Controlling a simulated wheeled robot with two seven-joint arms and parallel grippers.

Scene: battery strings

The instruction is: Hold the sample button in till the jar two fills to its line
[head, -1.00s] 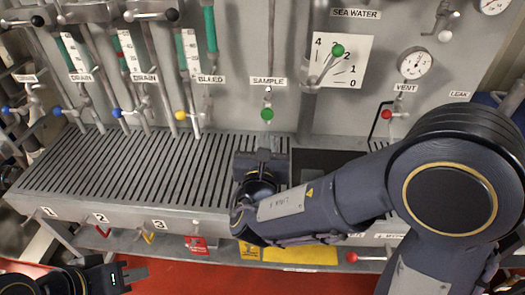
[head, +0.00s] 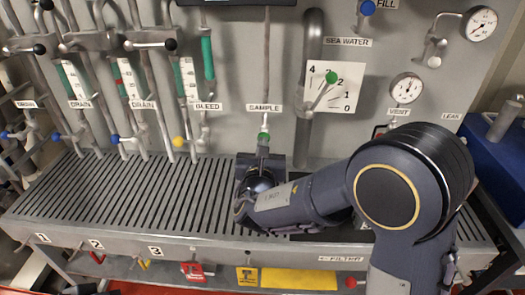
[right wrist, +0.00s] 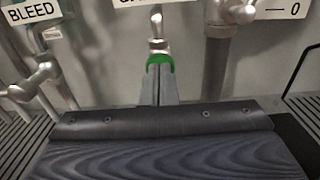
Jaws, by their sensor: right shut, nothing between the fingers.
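The green sample button (head: 264,136) is on the panel under the SAMPLE label. In the right wrist view the green button (right wrist: 160,60) shows just beyond my fingertips. My right gripper (head: 263,151) is shut and empty, its tips at the button's lower part; I cannot tell whether they press it. The right wrist view shows the two fingers (right wrist: 159,88) together, partly covering the button. My left gripper (head: 85,289) shows only as a dark bit at the bottom edge; its jaws cannot be made out. I cannot pick out jar two; a label 2 (head: 97,244) is on the tray front.
A slotted metal tray (head: 110,195) runs below the panel. Drain and bleed valves (head: 178,142) stand left of the button. A dial plate with a green-knobbed lever (head: 331,77) and a gauge (head: 406,88) are to the right. A yellow sign (head: 298,279) hangs low in front.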

